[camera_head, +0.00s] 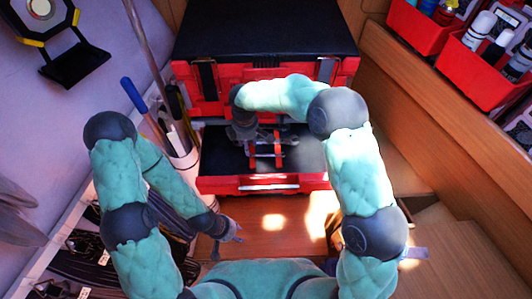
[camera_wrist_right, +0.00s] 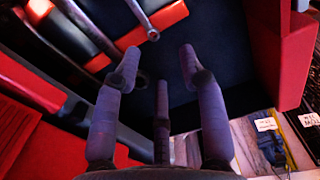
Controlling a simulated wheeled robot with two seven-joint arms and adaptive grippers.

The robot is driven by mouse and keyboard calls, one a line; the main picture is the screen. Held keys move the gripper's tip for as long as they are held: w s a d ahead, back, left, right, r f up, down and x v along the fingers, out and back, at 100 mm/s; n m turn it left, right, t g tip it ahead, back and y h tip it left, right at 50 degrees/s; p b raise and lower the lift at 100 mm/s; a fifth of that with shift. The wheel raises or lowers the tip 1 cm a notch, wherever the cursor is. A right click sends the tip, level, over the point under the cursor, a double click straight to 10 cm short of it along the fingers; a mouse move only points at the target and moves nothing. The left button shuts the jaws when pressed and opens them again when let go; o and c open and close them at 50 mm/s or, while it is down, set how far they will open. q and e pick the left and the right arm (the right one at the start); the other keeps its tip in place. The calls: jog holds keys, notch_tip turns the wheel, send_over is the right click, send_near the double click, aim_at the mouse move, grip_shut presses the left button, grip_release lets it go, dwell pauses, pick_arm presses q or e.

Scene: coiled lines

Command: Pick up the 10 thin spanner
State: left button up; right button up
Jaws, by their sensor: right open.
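My right gripper (camera_wrist_right: 160,68) is open and empty, its three fingers spread over the dark floor of the red toolbox's open drawer (camera_head: 215,150). In the right wrist view a steel spanner (camera_wrist_right: 142,16) with a ring end lies at the top, beyond the fingertips and apart from them. Another steel spanner (camera_wrist_right: 84,26) lies to its left, across red and black holders. I cannot read any size mark, so I cannot tell which is the 10 thin spanner. In the head view my right arm partly hides the drawer. My left gripper (camera_head: 228,238) hangs low, empty, fingers apart.
The toolbox's black lid (camera_head: 265,30) stands above the drawer. A white holder (camera_head: 184,168) with long tools is left of it. Red bins (camera_head: 478,75) with bottles sit on the right shelf. Coiled dark lines (camera_head: 85,262) lie lower left. Wooden floor shows before the drawer.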

aim_at(267, 155)
jog(key=shift+d+f, duration=0.1)
jog(key=shift+f, duration=0.4)
jog(key=f, duration=0.1)
jog(key=f+p, duration=0.1)
jog(key=f, duration=0.1)
jog(key=f+p, duration=0.1)
jog(key=shift+w+d+f, duration=0.1)
jog(key=shift+w+f, duration=0.25)
jog(key=shift+f, duration=0.05)
jog(key=shift+f, duration=0.1)
jog(key=shift+s, duration=0.1)
grip_shut()
